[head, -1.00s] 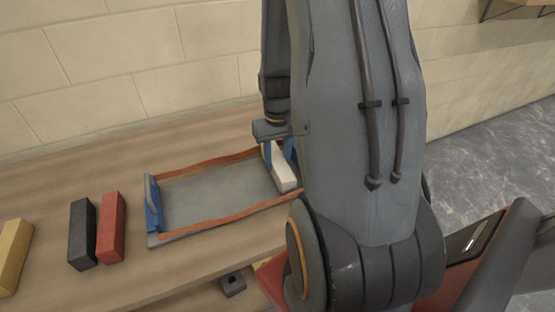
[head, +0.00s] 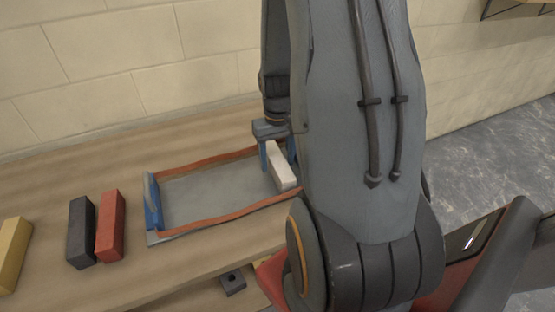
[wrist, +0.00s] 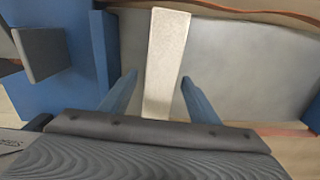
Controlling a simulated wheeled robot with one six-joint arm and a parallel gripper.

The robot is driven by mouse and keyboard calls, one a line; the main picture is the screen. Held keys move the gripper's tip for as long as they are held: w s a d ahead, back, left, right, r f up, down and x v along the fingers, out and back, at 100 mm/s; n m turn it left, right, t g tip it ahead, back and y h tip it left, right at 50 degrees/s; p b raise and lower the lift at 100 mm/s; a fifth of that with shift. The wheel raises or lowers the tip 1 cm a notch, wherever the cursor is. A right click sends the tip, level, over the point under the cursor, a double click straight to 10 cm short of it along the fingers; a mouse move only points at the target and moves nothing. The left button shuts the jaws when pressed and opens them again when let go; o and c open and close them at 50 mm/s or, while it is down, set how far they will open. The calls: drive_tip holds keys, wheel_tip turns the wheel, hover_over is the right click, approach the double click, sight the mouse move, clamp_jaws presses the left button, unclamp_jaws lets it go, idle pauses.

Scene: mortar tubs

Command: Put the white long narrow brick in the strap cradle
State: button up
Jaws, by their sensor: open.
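The white long narrow brick (head: 284,172) lies on the grey bed of the strap cradle (head: 210,193), near its right end. The cradle has orange straps along its long sides and a blue end piece at the left. My gripper (head: 278,167) is open over the brick, one blue finger on each side. In the wrist view the brick (wrist: 166,50) runs between the spread fingers of my gripper (wrist: 159,80), with a gap on both sides. The blue end of the cradle (wrist: 85,75) is at the left there. My arm hides the cradle's right end in the head view.
A red brick (head: 111,226), a black brick (head: 81,232) and a yellow brick (head: 13,255) lie on the wooden bench (head: 130,285) left of the cradle. A block wall (head: 130,65) stands behind. The bench between cradle and wall is clear.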

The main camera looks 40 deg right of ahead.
drive_tip(key=shift+r+b, duration=0.55)
drive_tip(key=shift+r, duration=3.25)
drive_tip(key=s+a+r+n, duration=0.1)
drive_tip(key=s+a+n, duration=0.1)
drive_tip(key=a, duration=0.8)
drive_tip(key=s+a+r+n+t, duration=0.1)
drive_tip(key=s+a, duration=0.1)
drive_tip(key=a, duration=0.8)
drive_tip(key=shift+s+r+n, duration=0.25)
drive_tip(key=shift+r+n, duration=0.05)
drive_tip(key=shift+n, duration=0.1)
